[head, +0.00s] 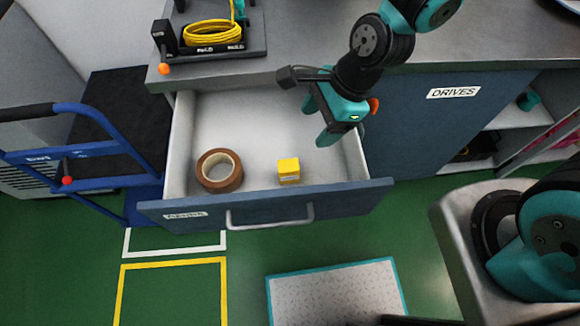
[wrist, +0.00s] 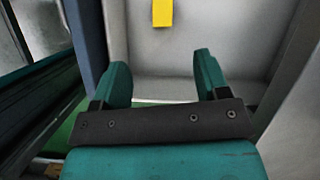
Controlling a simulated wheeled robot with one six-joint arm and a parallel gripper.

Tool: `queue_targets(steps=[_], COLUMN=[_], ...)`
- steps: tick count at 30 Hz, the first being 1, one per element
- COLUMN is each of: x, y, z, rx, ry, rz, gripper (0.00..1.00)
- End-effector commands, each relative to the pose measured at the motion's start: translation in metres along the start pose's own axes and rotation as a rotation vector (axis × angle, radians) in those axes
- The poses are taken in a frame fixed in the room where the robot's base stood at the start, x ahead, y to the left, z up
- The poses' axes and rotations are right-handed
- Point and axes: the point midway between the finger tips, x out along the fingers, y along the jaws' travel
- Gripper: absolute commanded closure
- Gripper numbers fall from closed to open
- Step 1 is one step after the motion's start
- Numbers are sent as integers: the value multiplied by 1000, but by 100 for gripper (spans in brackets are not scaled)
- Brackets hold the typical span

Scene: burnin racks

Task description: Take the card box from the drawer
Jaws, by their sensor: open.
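The card box is a small yellow box (head: 289,169) with a pale label on its front side. It lies in the open drawer (head: 255,115), towards the front, right of a roll of brown tape. It also shows as a yellow patch in the wrist view (wrist: 162,12), at the top edge and beyond the fingertips. My gripper (head: 318,122) is above the right part of the drawer, up and to the right of the box in the head view. In the wrist view the teal fingers (wrist: 162,72) are apart, with nothing between them.
The brown tape roll (head: 219,171) lies in the drawer's left part. The drawer front (head: 190,212) has a metal handle (head: 270,217). The worktop (head: 290,50) above holds a tray with a yellow cable coil (head: 212,33). A blue trolley (head: 75,155) stands left of the drawer.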

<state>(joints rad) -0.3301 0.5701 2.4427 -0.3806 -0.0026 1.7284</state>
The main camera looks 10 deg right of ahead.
Motion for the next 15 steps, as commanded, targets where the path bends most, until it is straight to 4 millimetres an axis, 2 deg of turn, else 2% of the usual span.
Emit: queue_targets(steps=[1, 5, 8, 15], x=[8, 23, 38, 90], y=[1, 1, 2, 2], z=[-4, -9, -10, -11], rx=[73, 180, 198, 196], ry=[4, 9, 11, 12], rz=[4, -2, 0, 2], gripper=[32, 32, 32, 32])
